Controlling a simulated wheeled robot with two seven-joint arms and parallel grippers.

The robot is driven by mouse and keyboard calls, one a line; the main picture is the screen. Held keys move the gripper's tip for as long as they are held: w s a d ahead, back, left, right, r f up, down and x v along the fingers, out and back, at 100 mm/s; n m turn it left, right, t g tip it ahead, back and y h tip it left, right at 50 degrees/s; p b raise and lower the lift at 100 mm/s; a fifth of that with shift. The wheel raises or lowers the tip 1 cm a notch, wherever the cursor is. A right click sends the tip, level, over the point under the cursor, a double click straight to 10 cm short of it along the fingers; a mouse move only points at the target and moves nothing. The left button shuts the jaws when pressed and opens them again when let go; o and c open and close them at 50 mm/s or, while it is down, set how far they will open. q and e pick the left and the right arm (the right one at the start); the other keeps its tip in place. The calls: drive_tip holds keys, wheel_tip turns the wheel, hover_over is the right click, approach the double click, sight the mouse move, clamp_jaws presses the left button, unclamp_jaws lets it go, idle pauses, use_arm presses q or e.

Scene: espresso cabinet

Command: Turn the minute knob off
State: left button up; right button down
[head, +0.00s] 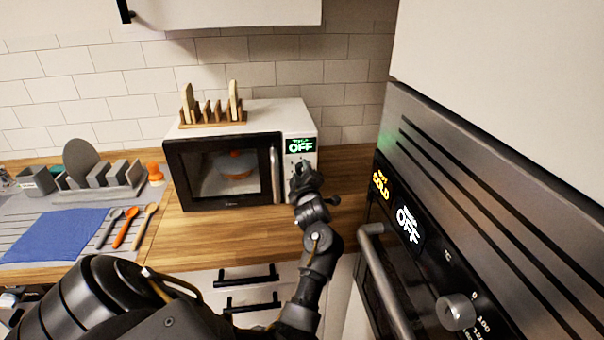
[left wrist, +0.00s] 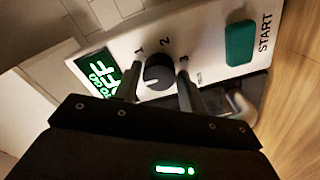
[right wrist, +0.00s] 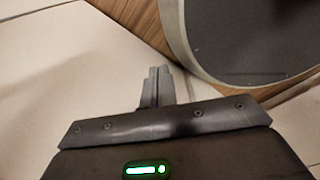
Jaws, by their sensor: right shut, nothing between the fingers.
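The white and black microwave (head: 225,170) stands on the wooden counter. My left gripper (head: 304,180) is at the panel. Its two fingers (left wrist: 160,76) stand apart on either side of the knob; I cannot tell whether they touch it. My right gripper (right wrist: 158,76) is shut and empty, low beside pale cabinet fronts.
A green START button (left wrist: 240,42) is on the same panel. The microwave door handle (head: 275,175) is close to the left gripper. An oven (head: 450,220) with a bar handle stands at right. A wooden rack (head: 211,115) is on the microwave. Spoons (head: 127,228) lie at left.

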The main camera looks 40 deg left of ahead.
use_arm(q)
drive_tip(key=shift+o, duration=1.4)
drive_tip(key=shift+r, duration=0.1)
